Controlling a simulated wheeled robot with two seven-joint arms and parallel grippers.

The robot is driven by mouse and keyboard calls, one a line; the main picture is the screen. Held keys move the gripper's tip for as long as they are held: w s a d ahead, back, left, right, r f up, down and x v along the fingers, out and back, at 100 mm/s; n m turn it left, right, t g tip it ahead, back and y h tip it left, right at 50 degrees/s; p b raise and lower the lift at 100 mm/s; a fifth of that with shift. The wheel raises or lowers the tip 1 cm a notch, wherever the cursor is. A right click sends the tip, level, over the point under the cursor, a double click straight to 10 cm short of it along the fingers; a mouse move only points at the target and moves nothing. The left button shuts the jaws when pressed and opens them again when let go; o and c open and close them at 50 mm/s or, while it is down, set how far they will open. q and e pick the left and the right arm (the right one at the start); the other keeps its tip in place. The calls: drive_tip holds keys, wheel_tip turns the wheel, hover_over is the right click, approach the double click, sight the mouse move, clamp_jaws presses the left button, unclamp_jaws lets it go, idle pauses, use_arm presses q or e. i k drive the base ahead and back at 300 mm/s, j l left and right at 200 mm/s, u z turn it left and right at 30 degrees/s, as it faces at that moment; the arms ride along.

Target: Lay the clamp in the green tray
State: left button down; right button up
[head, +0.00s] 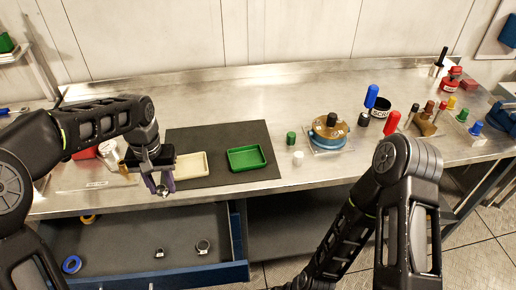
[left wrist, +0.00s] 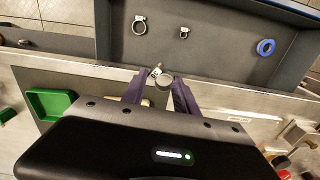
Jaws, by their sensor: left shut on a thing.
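The green tray (head: 246,158) lies empty on a dark mat on the bench, and it also shows at the left of the left wrist view (left wrist: 50,103). My left gripper (head: 161,185) is at the bench's front edge, left of the green tray and above the open drawer. Its purple fingers are shut on a small metal clamp (left wrist: 157,76), seen between the fingertips in the left wrist view. The clamp is small and partly hidden in the head view. My right arm reaches down at the right, and its gripper is not in view.
A cream tray (head: 191,166) stands between my left gripper and the green tray on the dark mat (head: 219,134). The open drawer (head: 120,240) holds two more clamps, a blue ring (head: 71,264) and a yellow ring (head: 88,218). Bottles and tools crowd the bench's right side.

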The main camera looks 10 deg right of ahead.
sight(246, 160)
drive_tip(key=l+z, duration=0.25)
drive_tip(key=l, duration=0.4)
drive_tip(key=l+z, duration=0.25)
drive_tip(key=l, duration=0.45)
